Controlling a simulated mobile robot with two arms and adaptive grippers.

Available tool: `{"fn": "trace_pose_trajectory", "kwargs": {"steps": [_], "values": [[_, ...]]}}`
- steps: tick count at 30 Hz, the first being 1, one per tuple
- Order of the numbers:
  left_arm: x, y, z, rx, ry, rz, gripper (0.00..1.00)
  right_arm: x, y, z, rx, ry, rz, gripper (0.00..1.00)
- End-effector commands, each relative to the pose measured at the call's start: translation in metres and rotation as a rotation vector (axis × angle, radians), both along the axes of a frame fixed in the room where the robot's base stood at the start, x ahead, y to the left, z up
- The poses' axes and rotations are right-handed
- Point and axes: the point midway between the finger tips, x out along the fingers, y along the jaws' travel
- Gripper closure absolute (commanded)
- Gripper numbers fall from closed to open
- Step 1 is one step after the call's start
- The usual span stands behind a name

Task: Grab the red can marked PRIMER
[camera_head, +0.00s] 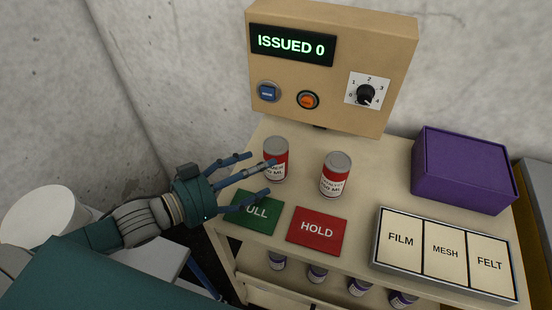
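Two red cans with grey lids and white labels stand upright on the cart top. On the left can (276,148), a finger hides part of the label, so I cannot read its name. The right can (336,172) has a small label that looks like CATALYST, but it is not sharp. My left gripper (260,175) comes in from the left with its fingers spread. One finger crosses in front of the left can; I cannot tell whether it touches. The fingers are not closed around anything. My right gripper is not in view.
A green mat (250,222), partly under the fingers, and a red HOLD mat (317,232) lie in front. A FILM, MESH, FELT tray (376,262) and purple box (464,168) are right. A control panel (345,50) reading ISSUED 0 stands behind. Several purple-banded cans (317,273) sit below.

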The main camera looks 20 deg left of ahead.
Motion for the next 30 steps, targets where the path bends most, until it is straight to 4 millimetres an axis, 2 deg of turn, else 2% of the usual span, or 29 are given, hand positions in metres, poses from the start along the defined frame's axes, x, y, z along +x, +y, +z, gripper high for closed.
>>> {"fn": "trace_pose_trajectory", "kwargs": {"steps": [11, 18, 22, 30], "values": [[0.016, -0.011, -0.001, 0.001, -0.002, 0.000, 0.25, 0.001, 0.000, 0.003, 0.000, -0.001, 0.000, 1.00], [0.039, -0.027, 0.002, 0.001, -0.003, -0.002, 0.25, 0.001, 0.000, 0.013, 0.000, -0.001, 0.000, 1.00], [0.050, -0.035, -0.003, 0.000, -0.002, 0.000, 0.25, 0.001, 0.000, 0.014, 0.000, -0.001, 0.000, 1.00], [0.054, -0.039, -0.007, 0.002, 0.001, -0.002, 0.25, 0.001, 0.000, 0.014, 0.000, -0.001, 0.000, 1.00]]}}
